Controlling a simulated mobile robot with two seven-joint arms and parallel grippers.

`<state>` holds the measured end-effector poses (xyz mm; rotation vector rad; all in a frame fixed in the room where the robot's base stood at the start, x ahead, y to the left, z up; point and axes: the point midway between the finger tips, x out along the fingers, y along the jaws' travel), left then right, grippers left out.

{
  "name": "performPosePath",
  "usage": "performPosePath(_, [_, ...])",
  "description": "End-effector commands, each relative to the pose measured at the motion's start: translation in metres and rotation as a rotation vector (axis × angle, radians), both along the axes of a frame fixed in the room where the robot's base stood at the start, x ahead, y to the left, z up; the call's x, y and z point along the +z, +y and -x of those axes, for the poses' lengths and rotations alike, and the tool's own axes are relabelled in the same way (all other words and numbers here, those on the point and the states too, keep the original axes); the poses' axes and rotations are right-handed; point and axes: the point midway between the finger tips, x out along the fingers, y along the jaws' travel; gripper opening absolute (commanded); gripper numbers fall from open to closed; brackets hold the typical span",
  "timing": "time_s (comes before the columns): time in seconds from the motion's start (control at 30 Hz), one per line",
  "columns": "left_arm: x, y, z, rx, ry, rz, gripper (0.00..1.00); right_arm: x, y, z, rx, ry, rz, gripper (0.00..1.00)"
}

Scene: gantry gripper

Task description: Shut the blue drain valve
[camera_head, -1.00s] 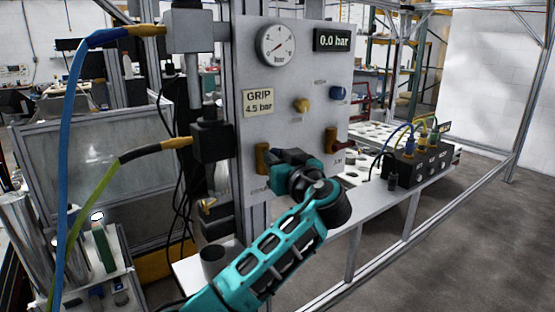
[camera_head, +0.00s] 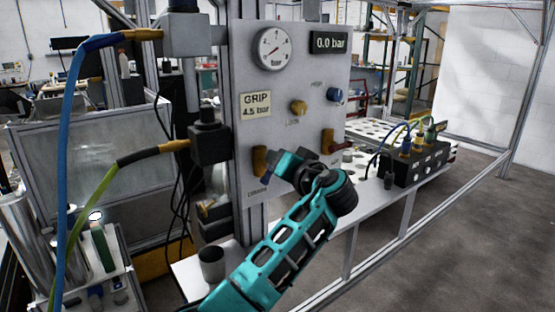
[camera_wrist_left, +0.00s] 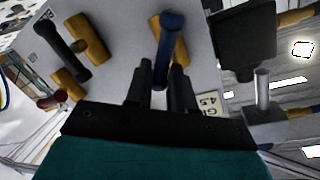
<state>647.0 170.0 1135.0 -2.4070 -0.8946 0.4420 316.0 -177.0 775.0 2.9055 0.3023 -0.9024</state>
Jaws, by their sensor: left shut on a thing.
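The blue drain valve has a blue lever (camera_wrist_left: 168,40) on a brass body (camera_wrist_left: 182,48) in the left wrist view. The lever crosses the body at a slight angle. My left gripper (camera_wrist_left: 160,84) is shut on the lever's lower end, between its two black fingers. In the head view the valve's brass body (camera_head: 260,162) is low on the left of the grey panel (camera_head: 285,80).
A red-handled valve (camera_head: 328,140) is to the right. The display (camera_head: 328,42) reads 0.0 bar. A black-levered valve (camera_wrist_left: 62,48) shows in the wrist view. Hoses hang left of the panel.

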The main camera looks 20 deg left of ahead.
Motion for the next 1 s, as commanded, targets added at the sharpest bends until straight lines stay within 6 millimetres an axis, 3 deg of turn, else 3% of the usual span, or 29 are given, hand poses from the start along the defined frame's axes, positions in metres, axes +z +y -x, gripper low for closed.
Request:
performPosePath(0.6, [-0.01, -0.006, -0.007, -0.001, 0.463, -0.358, 0.0, 0.003, 0.0, 0.0, 0.0, 0.0, 0.0, 0.43])
performPosePath(1.0, [-0.016, -0.008, -0.009, -0.001, 0.679, -0.527, 0.0, 0.003, 0.0, 0.0, 0.0, 0.0, 0.0, 0.43])
